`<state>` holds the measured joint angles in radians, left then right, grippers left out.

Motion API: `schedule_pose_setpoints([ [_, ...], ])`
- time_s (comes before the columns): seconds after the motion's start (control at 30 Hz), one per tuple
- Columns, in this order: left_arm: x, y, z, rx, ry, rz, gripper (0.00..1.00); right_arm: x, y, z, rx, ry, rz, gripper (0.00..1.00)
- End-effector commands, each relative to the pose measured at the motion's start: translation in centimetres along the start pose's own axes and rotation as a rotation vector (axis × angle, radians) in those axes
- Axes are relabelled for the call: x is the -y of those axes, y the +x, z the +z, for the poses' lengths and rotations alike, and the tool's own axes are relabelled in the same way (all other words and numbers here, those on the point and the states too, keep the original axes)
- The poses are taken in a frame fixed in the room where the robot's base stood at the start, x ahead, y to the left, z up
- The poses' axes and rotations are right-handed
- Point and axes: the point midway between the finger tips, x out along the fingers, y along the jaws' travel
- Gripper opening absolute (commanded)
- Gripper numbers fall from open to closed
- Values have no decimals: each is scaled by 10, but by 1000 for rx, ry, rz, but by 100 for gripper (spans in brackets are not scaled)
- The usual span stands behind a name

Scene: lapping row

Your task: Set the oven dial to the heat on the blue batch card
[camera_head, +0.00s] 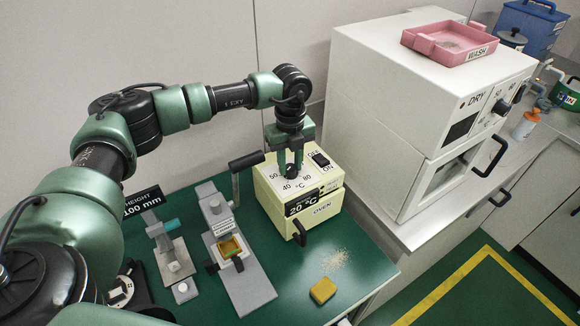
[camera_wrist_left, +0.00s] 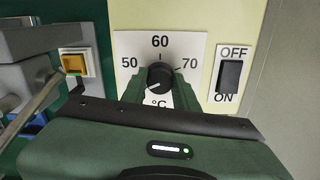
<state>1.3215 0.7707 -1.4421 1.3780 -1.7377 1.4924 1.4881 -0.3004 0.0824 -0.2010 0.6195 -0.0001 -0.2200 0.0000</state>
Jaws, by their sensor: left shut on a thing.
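The small cream oven (camera_head: 320,212) stands on the green worktop, labelled OVEN, with a 20 °C plate on its front. My left gripper (camera_head: 291,172) points down at its top and is shut on the black dial knob. The left wrist view shows the knob (camera_wrist_left: 160,78) between my fingers, with 50, 60 and 70 around it on a white scale plate (camera_wrist_left: 188,46). A white mark on the knob seems to point to the lower left, near where my finger hides the scale. I see no blue batch card. My right gripper is out of view.
A black OFF/ON switch (camera_wrist_left: 230,76) sits right of the dial. A grey device with a crank (camera_head: 232,250) stands left of the oven. A yellow block (camera_head: 322,290) lies in front. A large white DRY cabinet (camera_head: 400,110) stands to the right, with a pink tray (camera_head: 450,42) on top.

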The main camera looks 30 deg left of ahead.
Motion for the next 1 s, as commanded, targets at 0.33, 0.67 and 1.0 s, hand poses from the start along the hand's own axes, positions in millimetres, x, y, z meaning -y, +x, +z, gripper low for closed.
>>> schedule_pose_setpoints([
  [0.33,1,3,0,-1,328,-3,0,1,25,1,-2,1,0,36],
  [0.67,2,1,-1,0,609,-3,0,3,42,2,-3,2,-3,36],
  [1.0,2,0,-1,0,783,-3,0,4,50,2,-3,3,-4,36],
])
